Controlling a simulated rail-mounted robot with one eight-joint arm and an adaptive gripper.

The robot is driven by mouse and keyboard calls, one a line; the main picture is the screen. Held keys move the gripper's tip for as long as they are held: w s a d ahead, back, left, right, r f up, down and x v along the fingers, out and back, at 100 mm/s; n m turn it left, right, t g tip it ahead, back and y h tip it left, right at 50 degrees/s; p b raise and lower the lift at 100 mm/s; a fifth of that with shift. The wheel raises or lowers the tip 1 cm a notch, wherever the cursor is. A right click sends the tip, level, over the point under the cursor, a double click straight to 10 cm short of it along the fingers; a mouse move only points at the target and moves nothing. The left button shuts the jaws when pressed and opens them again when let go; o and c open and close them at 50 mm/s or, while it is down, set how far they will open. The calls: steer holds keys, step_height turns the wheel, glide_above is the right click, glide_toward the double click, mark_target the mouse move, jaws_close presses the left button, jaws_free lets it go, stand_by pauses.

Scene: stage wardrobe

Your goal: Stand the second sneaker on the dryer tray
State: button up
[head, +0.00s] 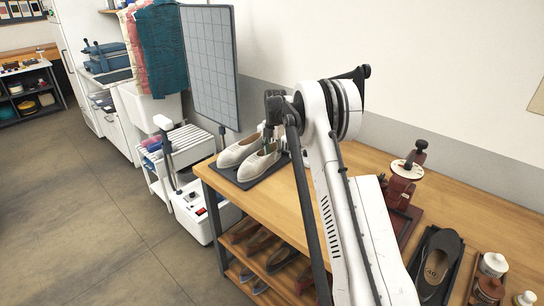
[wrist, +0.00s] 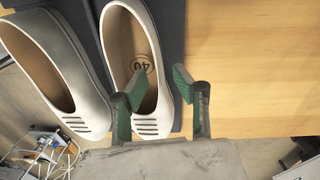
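Two off-white sneakers stand side by side on the flat dark dryer tray (head: 228,176) at the left end of the wooden bench. The left sneaker (head: 236,152) also shows in the wrist view (wrist: 42,60). The right sneaker (head: 258,163) is marked 40 inside, seen in the wrist view (wrist: 128,40). Both are upright, soles down. My gripper (wrist: 158,80) is over the right sneaker, its green-padded fingers spread apart, with the shoe's opening showing between them. Whether either pad touches the shoe cannot be told. In the head view my arm partly hides the gripper (head: 270,140).
A dark shoe (head: 436,262) lies on the bench at right, near a red-brown device (head: 402,184) and small white-topped jars (head: 493,264). A grey gridded panel (head: 210,65) rises behind the tray. More shoes (head: 282,257) sit on the shelf below. Bare wood lies right of the tray.

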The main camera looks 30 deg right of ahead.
step_height(320, 180, up, 11)
steer(key=s+a+r+m+t, duration=0.2)
steer(key=s+a+r+m, duration=0.5)
steer(key=s, duration=0.5)
steer(key=s+a+r+m+t, duration=0.1)
steer(key=s+a+r+m, duration=0.4)
steer(key=s+a+r, duration=0.5)
steer(key=s+a+f+m+t, duration=0.1)
steer(key=s+a+f+m, duration=0.1)
steer(key=s, duration=0.7)
steer(key=s+a+f+m+t+b, duration=0.1)
steer(key=s+a+f+m, duration=0.2)
steer(key=s, duration=0.6)
steer(key=s+a+f+m+t, duration=0.1)
steer(key=s+a+f+m, duration=0.1)
steer(key=s+f+m, duration=0.3)
steer(key=s+m, duration=0.1)
steer(key=s, duration=0.3)
steer(key=shift+s+a+f+t+b, duration=0.2)
steer(key=shift+s+a+t+b, duration=0.1)
steer(key=shift+a, duration=0.1)
